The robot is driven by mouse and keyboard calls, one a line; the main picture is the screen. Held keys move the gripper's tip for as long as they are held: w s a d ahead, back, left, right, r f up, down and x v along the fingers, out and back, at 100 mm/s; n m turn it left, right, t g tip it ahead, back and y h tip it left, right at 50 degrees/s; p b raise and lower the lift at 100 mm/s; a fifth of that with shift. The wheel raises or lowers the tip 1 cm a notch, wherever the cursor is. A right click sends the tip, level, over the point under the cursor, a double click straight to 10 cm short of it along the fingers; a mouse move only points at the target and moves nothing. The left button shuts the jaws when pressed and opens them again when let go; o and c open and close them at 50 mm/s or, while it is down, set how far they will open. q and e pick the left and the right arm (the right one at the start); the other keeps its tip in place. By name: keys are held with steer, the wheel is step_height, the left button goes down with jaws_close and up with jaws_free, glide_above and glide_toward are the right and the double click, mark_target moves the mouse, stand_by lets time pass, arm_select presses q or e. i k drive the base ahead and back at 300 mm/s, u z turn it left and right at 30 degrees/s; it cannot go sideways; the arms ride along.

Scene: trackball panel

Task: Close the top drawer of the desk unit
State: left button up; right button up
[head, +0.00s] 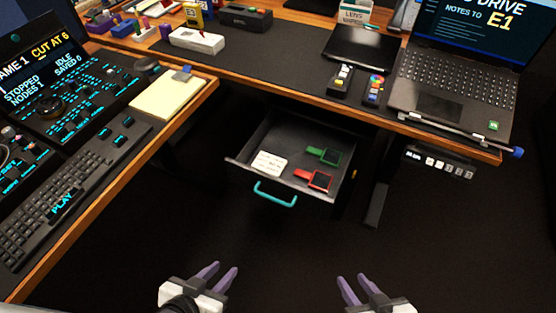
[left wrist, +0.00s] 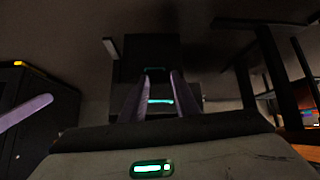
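The top drawer (head: 315,157) of the desk unit is pulled out below the desk's front edge in the head view. Its teal handle (head: 275,196) is on its front. A white card, a green item and a red item lie inside it. My left gripper (head: 217,275) is open and empty, below and left of the drawer, apart from it. My right gripper (head: 360,285) is open and empty, below and right of the drawer. In the left wrist view, purple fingers stand apart in front of a dark unit with a teal handle (left wrist: 160,101).
The desk (head: 270,68) spans above the drawer, with a laptop (head: 455,90) at the right. A side desk with a control panel and keyboard (head: 70,190) stands at the left. A dark leg (head: 378,205) is right of the drawer. The floor before the drawer looks clear.

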mark_target(287, 137)
steer(key=u, duration=1.35)
steer(key=k, duration=0.85)
steer(key=z, duration=1.4)
steer(key=i, duration=0.5)
steer(key=u, duration=0.05)
